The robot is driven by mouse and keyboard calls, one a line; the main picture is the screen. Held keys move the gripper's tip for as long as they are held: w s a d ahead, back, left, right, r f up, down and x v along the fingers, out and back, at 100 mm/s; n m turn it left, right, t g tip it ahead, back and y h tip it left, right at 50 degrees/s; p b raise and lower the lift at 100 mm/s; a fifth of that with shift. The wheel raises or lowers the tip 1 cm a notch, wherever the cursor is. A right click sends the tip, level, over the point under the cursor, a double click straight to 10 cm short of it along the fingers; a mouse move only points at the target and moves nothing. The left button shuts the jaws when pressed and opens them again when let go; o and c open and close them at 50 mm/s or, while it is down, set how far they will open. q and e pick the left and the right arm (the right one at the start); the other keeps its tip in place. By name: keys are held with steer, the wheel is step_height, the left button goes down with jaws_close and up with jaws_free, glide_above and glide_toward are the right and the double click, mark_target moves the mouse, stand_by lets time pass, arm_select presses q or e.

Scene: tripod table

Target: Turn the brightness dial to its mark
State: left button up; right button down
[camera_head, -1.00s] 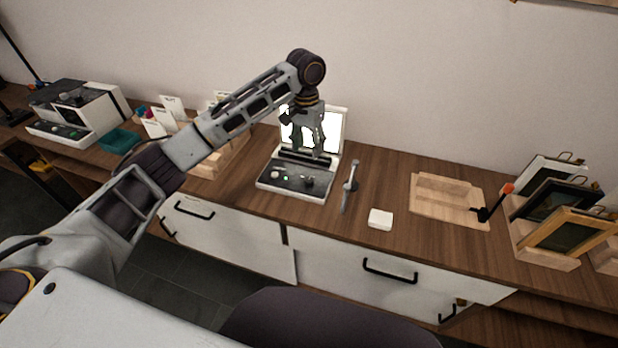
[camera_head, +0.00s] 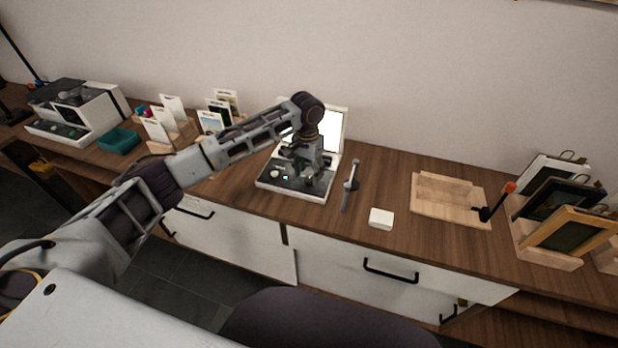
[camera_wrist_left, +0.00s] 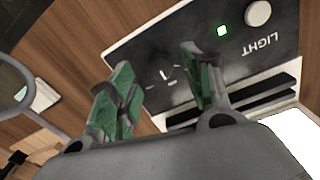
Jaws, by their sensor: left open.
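The brightness dial (camera_wrist_left: 163,72) is a dark knob with a white pointer line on the black panel (camera_wrist_left: 262,62) of the light box. In the left wrist view it lies between and beyond my open left fingers (camera_wrist_left: 160,92). My left gripper (camera_head: 308,180) points down over the right part of the panel in the head view and hides the dial there. Whether the fingers touch the dial cannot be told. A white round button (camera_wrist_left: 258,13) and a lit green lamp (camera_wrist_left: 222,31) sit beside the word LIGHT. The dial's mark is not clear. My right gripper is not in view.
The light box's bright screen (camera_head: 330,126) stands behind the panel. A magnifier-like tool (camera_head: 350,185) and a white block (camera_head: 381,218) lie to its right. A wooden board (camera_head: 445,197) and framed pieces (camera_head: 570,230) are further right. Card holders and a teal tray (camera_head: 118,141) stand left.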

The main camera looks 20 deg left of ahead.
mark_target(309, 181)
arm_select(q)
steer(key=shift+f, duration=1.3)
steer(key=shift+c, duration=0.2)
steer(key=c, duration=1)
